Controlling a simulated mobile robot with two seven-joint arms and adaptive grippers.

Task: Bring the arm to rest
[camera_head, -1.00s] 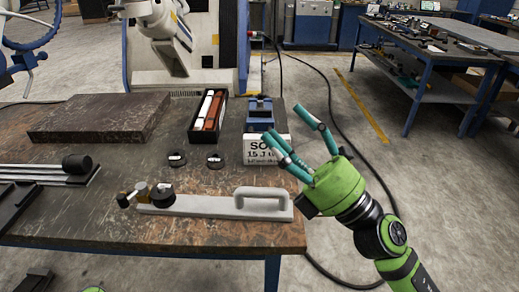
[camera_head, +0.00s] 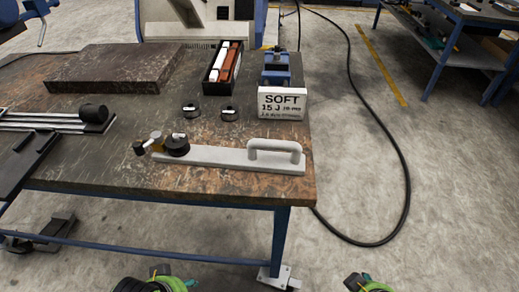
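A light grey arm-like bar (camera_head: 222,157) lies flat along the front of the brown worktable (camera_head: 100,181). It has a loop handle (camera_head: 275,148) at its right end, and a black knob (camera_head: 177,146) and brass parts at its left end. Nothing of mine touches it. Green and black parts of my own arms show at the bottom edge. Neither gripper's fingers are in view.
A white SOFT block (camera_head: 282,103) stands near the table's right edge, in front of a blue device (camera_head: 277,70). Behind are two black discs (camera_head: 191,110), a black box (camera_head: 223,68) and a dark slab (camera_head: 120,67). A black cable (camera_head: 405,170) crosses the floor.

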